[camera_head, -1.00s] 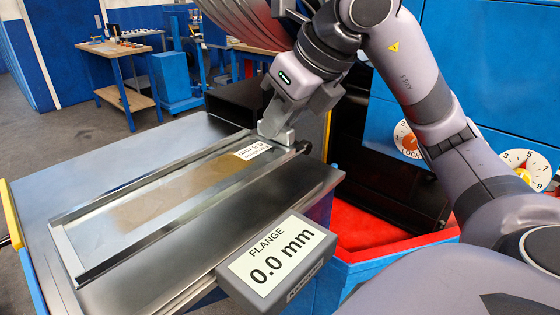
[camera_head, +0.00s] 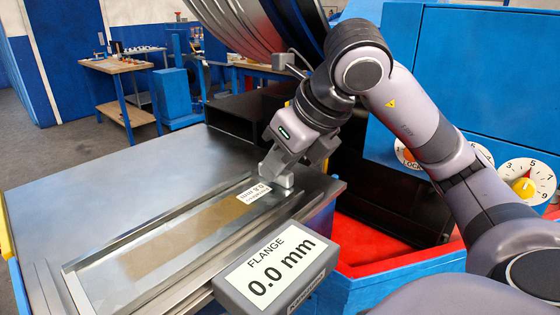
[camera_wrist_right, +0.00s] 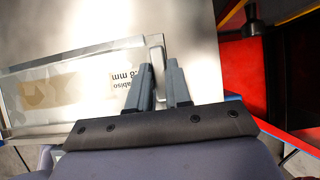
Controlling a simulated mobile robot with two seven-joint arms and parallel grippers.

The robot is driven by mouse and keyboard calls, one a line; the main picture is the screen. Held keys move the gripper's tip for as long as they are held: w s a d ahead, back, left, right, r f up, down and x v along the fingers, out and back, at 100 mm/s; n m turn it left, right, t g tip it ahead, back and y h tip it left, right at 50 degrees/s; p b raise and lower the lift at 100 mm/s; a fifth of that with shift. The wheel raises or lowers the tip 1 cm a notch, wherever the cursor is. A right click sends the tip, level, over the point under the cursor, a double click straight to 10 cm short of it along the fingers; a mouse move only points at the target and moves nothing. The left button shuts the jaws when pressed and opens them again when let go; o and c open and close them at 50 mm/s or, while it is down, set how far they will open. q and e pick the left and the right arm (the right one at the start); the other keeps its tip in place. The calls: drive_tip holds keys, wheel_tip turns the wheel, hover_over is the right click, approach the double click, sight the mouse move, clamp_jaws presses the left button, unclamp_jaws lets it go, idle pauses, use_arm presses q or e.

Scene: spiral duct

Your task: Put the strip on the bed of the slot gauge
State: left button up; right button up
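The strip (camera_head: 180,240) is a long flat metal piece with raised rims, a brownish patch along its middle and a white label near its far right end. It lies over the steel top, low above it or touching; I cannot tell which. My right gripper (camera_head: 278,176) is at that far end, its fingers close together around the end rim. The wrist view shows the fingers (camera_wrist_right: 160,78) on both sides of a pale upright piece at the strip's end (camera_wrist_right: 156,45). The gauge's grey readout (camera_head: 277,272) shows "FLANGE 0.0 mm". My left gripper is out of view.
The steel top (camera_head: 110,185) is bare behind the strip. A blue cabinet with white dials (camera_head: 528,182) stands at the right, above a red tray (camera_head: 380,240). A large ribbed duct (camera_head: 260,30) rises behind. A workbench (camera_head: 125,65) stands far back left.

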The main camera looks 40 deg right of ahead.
drive_tip(key=o, duration=0.3)
drive_tip(key=shift+o, duration=0.2)
drive_tip(key=shift+r, duration=0.1)
drive_tip(key=shift+r+p, duration=0.3)
drive_tip(key=shift+r, duration=0.05)
drive_tip(key=p+v, duration=0.3)
drive_tip(key=v, duration=0.8)
drive_tip(key=shift+s+p, duration=0.25)
drive_tip(key=shift+p, duration=0.05)
drive_tip(key=shift+r, duration=0.15)
